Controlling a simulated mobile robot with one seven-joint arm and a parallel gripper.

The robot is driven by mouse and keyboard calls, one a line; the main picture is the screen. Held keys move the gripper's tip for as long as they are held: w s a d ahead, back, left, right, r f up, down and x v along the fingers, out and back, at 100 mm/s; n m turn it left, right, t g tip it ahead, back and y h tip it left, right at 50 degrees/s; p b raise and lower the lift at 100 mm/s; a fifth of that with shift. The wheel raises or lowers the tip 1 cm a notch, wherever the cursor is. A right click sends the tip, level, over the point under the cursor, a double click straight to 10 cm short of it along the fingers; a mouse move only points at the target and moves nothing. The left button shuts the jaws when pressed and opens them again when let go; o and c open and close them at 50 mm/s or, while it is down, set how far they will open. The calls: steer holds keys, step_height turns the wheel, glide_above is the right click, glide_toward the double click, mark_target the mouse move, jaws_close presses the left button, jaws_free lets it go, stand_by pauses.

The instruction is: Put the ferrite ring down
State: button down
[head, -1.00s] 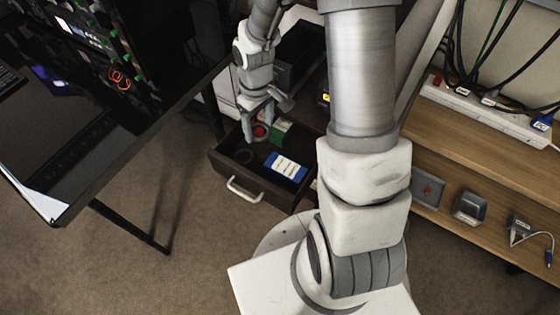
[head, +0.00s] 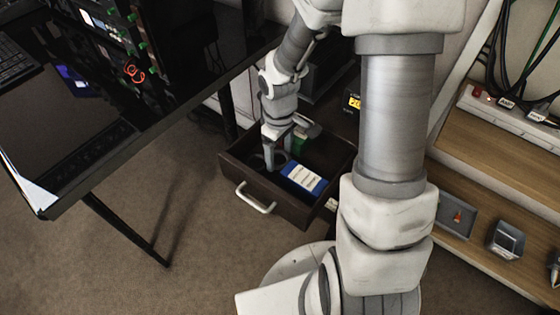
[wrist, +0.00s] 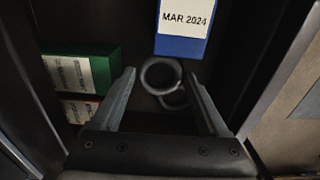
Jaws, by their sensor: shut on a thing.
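My gripper (head: 274,155) reaches down into the open drawer (head: 229,175). In the wrist view its two fingers (wrist: 159,78) are shut on a dark grey ferrite ring (wrist: 144,76), which sits between the fingertips. A second, similar ring (wrist: 178,108) shows partly behind the held one, by the right finger. In the head view the fingers hide most of the rings. I cannot tell whether the held ring touches the drawer floor.
In the drawer are a blue box labelled MAR 2024 (wrist: 184,45), a green box (wrist: 100,70) and a red box (wrist: 80,108). The drawer handle (head: 256,198) faces front. A dark desk (head: 110,160) stands left, wooden shelves (head: 490,190) right.

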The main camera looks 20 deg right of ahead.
step_height(320, 180, down, 2)
steer(key=shift+f+b, duration=0.2)
steer(key=shift+b, duration=0.15)
steer(key=shift+r, duration=0.1)
jaws_free()
